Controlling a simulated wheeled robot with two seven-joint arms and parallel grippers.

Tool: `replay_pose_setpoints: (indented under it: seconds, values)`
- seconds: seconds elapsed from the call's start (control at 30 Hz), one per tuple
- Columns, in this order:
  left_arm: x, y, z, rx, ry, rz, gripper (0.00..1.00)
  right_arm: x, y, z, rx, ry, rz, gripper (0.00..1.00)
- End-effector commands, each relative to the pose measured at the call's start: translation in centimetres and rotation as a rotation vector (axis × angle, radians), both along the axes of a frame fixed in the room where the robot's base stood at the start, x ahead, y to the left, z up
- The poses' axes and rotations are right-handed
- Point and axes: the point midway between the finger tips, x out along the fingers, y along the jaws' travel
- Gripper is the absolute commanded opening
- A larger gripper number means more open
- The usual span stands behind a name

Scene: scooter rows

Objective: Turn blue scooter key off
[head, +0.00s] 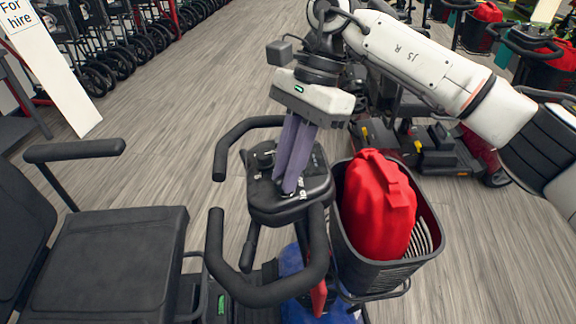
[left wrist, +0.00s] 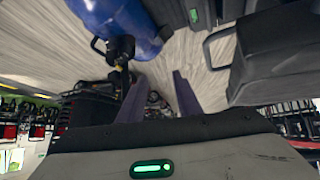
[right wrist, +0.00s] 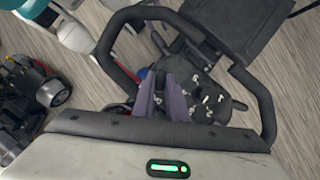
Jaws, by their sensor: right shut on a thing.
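The blue scooter's body (head: 292,262) shows low in the head view, below its dark control console (head: 265,205) and looped black handlebars (head: 268,292). My right gripper (head: 290,188) points down onto the console, its purple fingers close together. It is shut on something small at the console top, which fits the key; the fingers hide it. The console also shows in the right wrist view (right wrist: 212,82), beside the right fingers (right wrist: 160,88). My left gripper (left wrist: 158,82) is open and empty, fingers apart. The left wrist view shows blue bodywork (left wrist: 118,25) near it.
A black basket (head: 375,270) with a red bag (head: 376,205) hangs right of the console. A black seat (head: 110,262) with an armrest (head: 75,150) is at the left. Another scooter (head: 425,145) stands behind my right arm. Wheelchairs (head: 110,45) line the back left. Open floor lies between.

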Motion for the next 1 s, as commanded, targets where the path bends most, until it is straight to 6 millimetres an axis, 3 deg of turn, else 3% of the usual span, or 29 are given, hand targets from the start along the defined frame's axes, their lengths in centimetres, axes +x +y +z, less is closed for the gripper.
replay_pose_setpoints:
  seconds: [0.07,0.1,0.2,0.57,1.0]
  values:
    - [0.0,0.0,0.1,0.000,-0.001,0.000,0.31,0.0,0.1,0.1,0.003,-0.004,0.003,0.00]
    - [0.0,0.0,0.1,0.000,-0.001,0.000,0.31,0.0,0.1,0.1,0.003,-0.003,0.003,0.19]
    - [0.0,0.0,0.1,-0.001,-0.001,0.001,0.31,0.0,0.1,0.1,0.002,-0.003,0.003,0.31]
    - [0.0,0.0,0.1,0.001,0.000,0.001,0.31,0.2,-0.1,0.7,0.001,-0.002,0.000,0.31]
    - [0.1,0.0,0.5,-0.001,-0.002,0.001,0.31,2.5,-2.1,8.0,0.002,-0.004,-0.001,0.31]
